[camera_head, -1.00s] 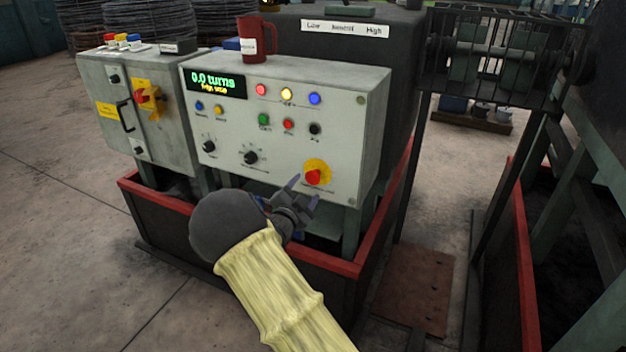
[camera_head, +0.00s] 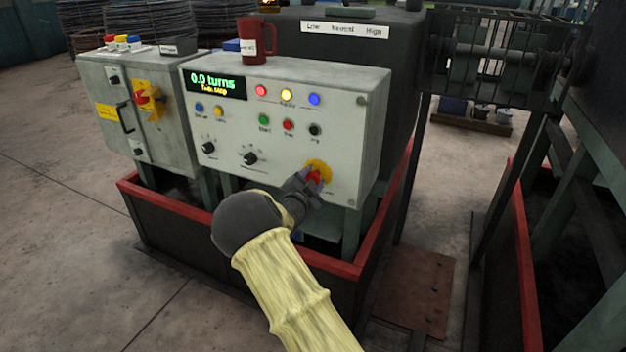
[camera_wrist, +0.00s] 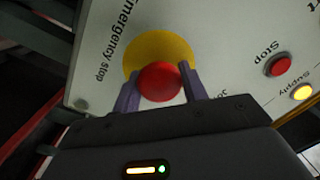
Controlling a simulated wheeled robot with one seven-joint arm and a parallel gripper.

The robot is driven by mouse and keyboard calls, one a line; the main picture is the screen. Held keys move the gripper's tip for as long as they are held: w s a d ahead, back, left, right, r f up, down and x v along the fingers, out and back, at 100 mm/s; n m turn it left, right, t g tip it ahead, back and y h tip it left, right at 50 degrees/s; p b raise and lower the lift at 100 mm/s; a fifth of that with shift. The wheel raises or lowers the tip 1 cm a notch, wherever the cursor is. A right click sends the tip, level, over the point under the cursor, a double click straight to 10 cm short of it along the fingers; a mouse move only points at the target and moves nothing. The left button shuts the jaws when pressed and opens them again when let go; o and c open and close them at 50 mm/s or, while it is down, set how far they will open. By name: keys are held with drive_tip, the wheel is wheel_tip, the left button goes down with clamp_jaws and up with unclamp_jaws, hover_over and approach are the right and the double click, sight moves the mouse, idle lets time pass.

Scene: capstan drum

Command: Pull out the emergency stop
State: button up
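The emergency stop is a red mushroom button (camera_wrist: 159,82) on a yellow round plate (camera_wrist: 140,50), labelled "Emergency Stop" in the wrist view. In the head view its red button (camera_head: 314,176) and yellow plate (camera_head: 319,166) sit at the lower right of the grey control panel (camera_head: 345,110). My gripper (camera_wrist: 160,88) has its two purple fingers apart, one on each side of the red button. A small gap seems to show beside the fingers; whether they touch the button I cannot tell. In the head view my gripper (camera_head: 313,180) partly covers the button.
The stop button (camera_wrist: 278,65) and lit yellow supply lamp (camera_wrist: 301,92) lie near the emergency stop. A red mug (camera_head: 257,40) stands on the panel's top. A switch cabinet (camera_head: 150,100) is at left. A red-rimmed low wall (camera_head: 340,268) runs below the panel.

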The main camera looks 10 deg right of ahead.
drive_tip(key=shift+c, duration=1.3)
drive_tip(key=shift+s+a+f, duration=0.25)
drive_tip(key=shift+s+a, duration=0.15)
drive_tip(key=shift+s, duration=0.1)
drive_tip(key=o, duration=1.2)
drive_tip(key=shift+o, duration=0.6)
drive_tip(key=shift+r, duration=0.15)
drive_tip(key=shift+s, duration=0.1)
drive_tip(key=p+v, duration=0.1)
drive_tip(key=v, duration=1.6)
drive_tip(key=shift+s, duration=0.15)
